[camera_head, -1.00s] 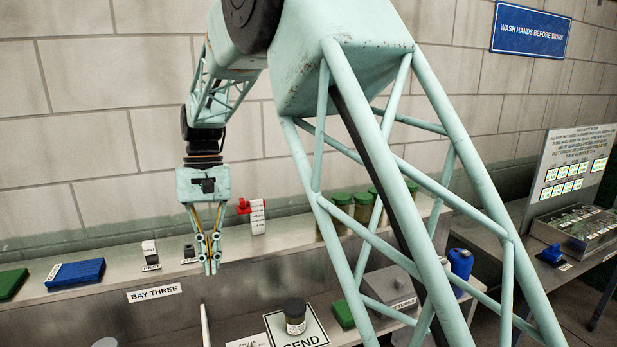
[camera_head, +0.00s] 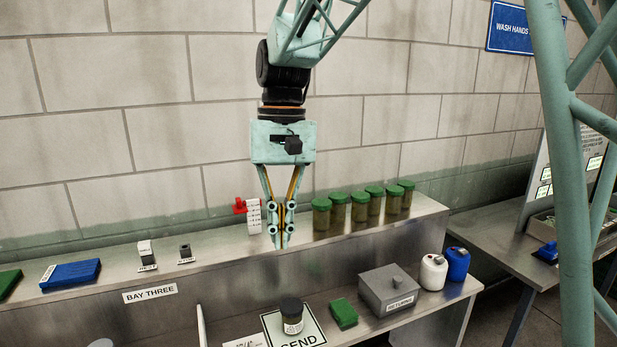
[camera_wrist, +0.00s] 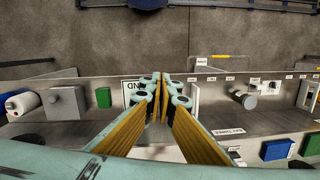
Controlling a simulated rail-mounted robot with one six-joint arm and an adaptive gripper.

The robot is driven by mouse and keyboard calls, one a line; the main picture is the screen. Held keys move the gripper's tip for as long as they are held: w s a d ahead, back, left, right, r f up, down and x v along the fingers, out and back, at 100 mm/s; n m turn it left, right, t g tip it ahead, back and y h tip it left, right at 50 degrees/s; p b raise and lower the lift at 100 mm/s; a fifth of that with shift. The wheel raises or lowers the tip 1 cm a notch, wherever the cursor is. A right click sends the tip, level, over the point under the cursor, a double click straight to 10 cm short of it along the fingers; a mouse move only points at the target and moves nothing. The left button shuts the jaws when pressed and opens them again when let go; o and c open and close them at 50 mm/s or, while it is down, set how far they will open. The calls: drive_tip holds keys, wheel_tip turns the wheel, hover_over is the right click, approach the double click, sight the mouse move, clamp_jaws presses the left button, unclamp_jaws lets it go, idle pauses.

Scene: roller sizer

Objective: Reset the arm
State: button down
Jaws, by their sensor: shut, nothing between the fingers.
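My gripper (camera_head: 279,240) hangs pointing down in the head view, in front of the upper shelf and above the lower bench. Its fingertips are together with nothing between them. In the wrist view my gripper (camera_wrist: 162,82) also shows shut and empty, over the SEND sign (camera_wrist: 133,92). My arm comes in from the top of the head view, and another of my arm links crosses the right side.
Several green-lidded jars (camera_head: 338,212) and a red-handled white item (camera_head: 254,215) stand on the shelf (camera_head: 215,248). Below are a dark-lidded jar (camera_head: 292,316) on the SEND sign, a green block (camera_head: 343,313), a grey RETURNS box (camera_head: 389,290), and white and blue bottles (camera_head: 457,263).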

drive_tip(key=s+d+r+m+t, duration=0.1)
drive_tip(key=s+d+r, duration=0.2)
drive_tip(key=s+d, duration=0.55)
drive_tip(key=s+d+r+t, duration=0.1)
drive_tip(key=s+d+r, duration=0.1)
drive_tip(key=s+d, duration=0.65)
drive_tip(key=s+d+f+t+b, duration=0.1)
drive_tip(key=s+d+f+b, duration=0.1)
drive_tip(key=s, duration=0.5)
drive_tip(key=s+d+f+m+t+b, duration=0.1)
drive_tip(key=s+d+f+t+b, duration=0.1)
drive_tip(key=s+d+f, duration=0.3)
drive_tip(key=shift+s+d+f, duration=0.2)
drive_tip(key=shift+s+d, duration=0.9)
drive_tip(key=shift+s, duration=0.65)
drive_tip(key=c, duration=3.4)
unclamp_jaws()
drive_tip(key=shift+c, duration=0.2)
